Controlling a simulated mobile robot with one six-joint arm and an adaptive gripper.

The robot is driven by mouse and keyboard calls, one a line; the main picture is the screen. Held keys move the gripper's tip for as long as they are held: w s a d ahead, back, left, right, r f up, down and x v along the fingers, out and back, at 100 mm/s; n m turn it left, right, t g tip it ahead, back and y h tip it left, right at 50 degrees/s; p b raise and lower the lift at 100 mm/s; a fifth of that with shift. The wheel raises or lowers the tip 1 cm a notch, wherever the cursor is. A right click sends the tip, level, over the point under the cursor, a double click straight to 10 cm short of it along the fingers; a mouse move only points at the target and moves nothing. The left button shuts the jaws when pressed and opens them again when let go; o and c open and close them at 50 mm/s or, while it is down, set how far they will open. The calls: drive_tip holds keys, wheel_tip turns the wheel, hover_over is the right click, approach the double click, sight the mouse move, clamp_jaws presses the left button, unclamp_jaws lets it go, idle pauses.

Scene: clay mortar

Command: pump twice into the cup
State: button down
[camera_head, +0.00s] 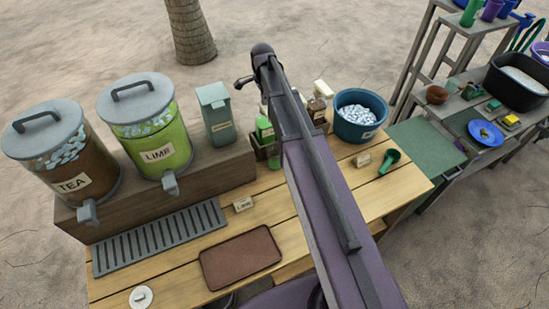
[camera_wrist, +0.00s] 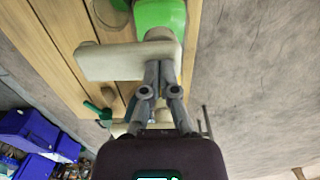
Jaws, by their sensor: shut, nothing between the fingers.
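In the wrist view a green bottle (camera_wrist: 160,14) has a pale cream pump head (camera_wrist: 110,62) with a broad block reaching left. My gripper (camera_wrist: 165,66) is shut and empty, its fingertips over the right end of this block; I cannot tell if they touch it. A faint round outline (camera_wrist: 110,15) on the wood left of the bottle may be a clear cup. In the head view a green bottle (camera_head: 264,128) stands left of my arm, and a brown bottle (camera_head: 317,109) with a pale top stands right of it. My arm hides my gripper there.
Tea (camera_head: 60,150) and lime (camera_head: 150,135) dispensers stand on a raised shelf at left. A teal ice tub (camera_head: 361,124) and green scoop (camera_head: 389,160) are at right. A drip grate (camera_head: 160,237) and brown mat (camera_head: 241,257) lie in front.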

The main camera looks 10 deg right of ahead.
drive_tip(key=shift+r, duration=0.15)
drive_tip(key=shift+r+p, duration=2.05)
drive_tip(key=shift+p, duration=0.15)
drive_tip(key=shift+f+b, duration=2.05)
drive_tip(key=shift+r+p, duration=2.05)
wheel_tip(320, 180, up, 6)
drive_tip(key=p, duration=0.6)
drive_tip(key=shift+s+f, duration=0.1)
idle(0.3)
